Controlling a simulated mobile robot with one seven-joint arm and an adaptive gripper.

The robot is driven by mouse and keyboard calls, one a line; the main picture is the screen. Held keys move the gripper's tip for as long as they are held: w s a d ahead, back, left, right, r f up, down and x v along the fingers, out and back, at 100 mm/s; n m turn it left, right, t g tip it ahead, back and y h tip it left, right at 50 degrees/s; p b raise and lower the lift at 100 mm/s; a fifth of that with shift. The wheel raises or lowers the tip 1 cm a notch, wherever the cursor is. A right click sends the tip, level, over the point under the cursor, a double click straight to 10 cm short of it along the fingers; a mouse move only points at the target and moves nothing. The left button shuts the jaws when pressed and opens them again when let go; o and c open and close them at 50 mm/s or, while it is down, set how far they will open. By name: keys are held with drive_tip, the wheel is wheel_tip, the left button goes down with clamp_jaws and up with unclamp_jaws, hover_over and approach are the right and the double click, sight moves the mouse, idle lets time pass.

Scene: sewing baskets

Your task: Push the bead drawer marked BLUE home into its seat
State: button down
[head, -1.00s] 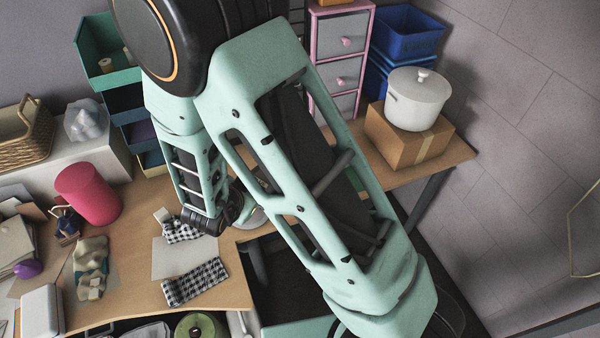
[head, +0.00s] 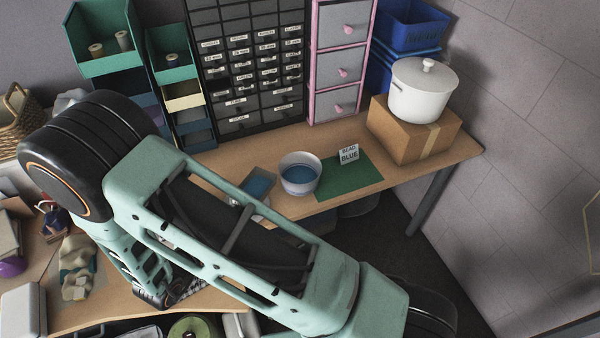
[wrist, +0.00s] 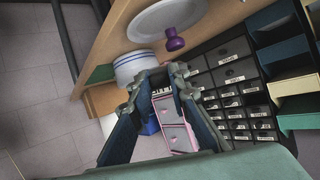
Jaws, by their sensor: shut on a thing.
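A small card reading BEAD BLUE (head: 349,154) stands on a green mat (head: 338,186) on the table. A small grey tray with blue contents (head: 258,185) shows left of a white bowl (head: 300,180), which also holds something blue. I cannot tell whether this tray is the BLUE drawer, and I make out no empty seat. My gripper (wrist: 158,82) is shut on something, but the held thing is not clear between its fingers. In the wrist view the striped bowl (wrist: 132,66) lies just beyond the fingertips. My arm hides the gripper in the head view.
A black cabinet of labelled drawers (head: 250,60) and a pink-framed drawer unit (head: 341,60) stand at the back. A cardboard box (head: 410,135) with a white pot (head: 420,92) is at the right. A purple object (wrist: 174,42) is near the fingers. The green mat's front is clear.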

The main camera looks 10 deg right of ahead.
drive_tip(key=shift+s+a+f+n+t+h+b, duration=0.2)
drive_tip(key=shift+a+f+t+h+b, duration=0.2)
drive_tip(key=shift+f+b, duration=0.2)
drive_tip(key=shift+s+a+f+n+t+h+b, duration=0.2)
drive_tip(key=shift+a+f+t+h+b, duration=0.1)
drive_tip(key=shift+a+f+h+b, duration=0.3)
drive_tip(key=shift+d+r, duration=0.2)
drive_tip(key=shift+r, duration=0.05)
